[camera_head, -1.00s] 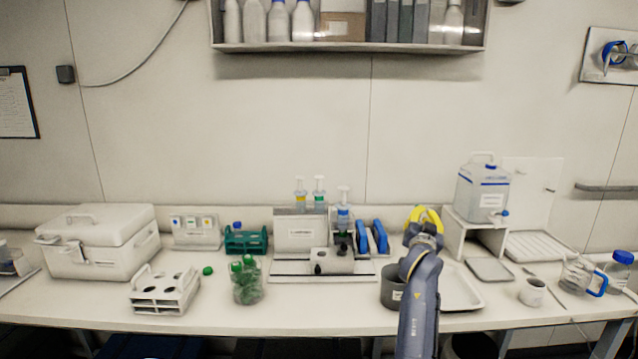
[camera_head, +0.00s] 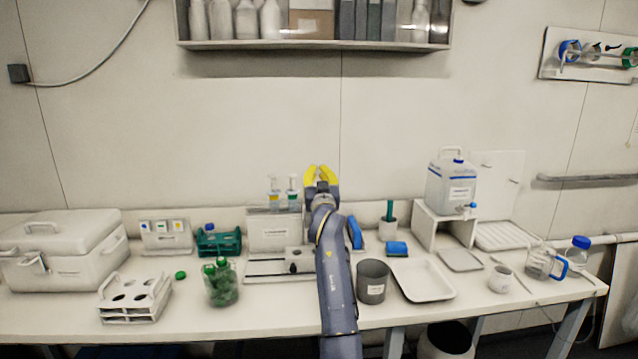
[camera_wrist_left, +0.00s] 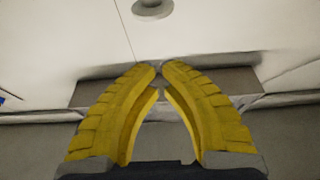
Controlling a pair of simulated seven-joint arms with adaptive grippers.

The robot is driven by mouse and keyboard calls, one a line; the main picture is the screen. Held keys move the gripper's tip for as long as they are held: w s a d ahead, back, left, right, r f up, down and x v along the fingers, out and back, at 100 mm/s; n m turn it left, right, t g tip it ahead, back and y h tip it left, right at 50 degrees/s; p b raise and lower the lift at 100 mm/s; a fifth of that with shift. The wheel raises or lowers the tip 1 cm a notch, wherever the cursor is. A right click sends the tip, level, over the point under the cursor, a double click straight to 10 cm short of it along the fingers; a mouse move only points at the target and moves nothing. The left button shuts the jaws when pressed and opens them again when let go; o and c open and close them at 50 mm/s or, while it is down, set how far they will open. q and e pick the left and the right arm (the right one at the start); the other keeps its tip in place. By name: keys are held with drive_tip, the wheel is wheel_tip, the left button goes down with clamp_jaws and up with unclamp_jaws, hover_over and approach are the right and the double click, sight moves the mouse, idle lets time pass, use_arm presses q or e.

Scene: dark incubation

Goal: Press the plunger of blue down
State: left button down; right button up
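My left gripper (camera_head: 318,174) has yellow fingers and stands above the bench, in front of the wall. It covers the place of the blue syringe, so I cannot see the blue plunger in the head view. In the left wrist view the yellow fingers of the gripper (camera_wrist_left: 160,66) lean together and their tips meet, with nothing seen between them. I cannot tell whether the gripper touches the plunger. Two other syringes with white plungers, yellow (camera_head: 274,193) and green (camera_head: 293,192), stand to the left at the white stand (camera_head: 274,231). My right gripper is not in view.
A grey cup (camera_head: 372,283) and a white tray (camera_head: 424,281) are right of my arm. A blue block (camera_head: 396,248) lies behind them. A jar with green caps (camera_head: 221,284) and a white rack (camera_head: 135,299) stand left. The wall shelf (camera_head: 315,45) hangs above.

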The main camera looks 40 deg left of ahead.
use_arm(q)
drive_tip(key=x, duration=0.3)
drive_tip(key=shift+a, duration=0.1)
drive_tip(key=shift+f, duration=2)
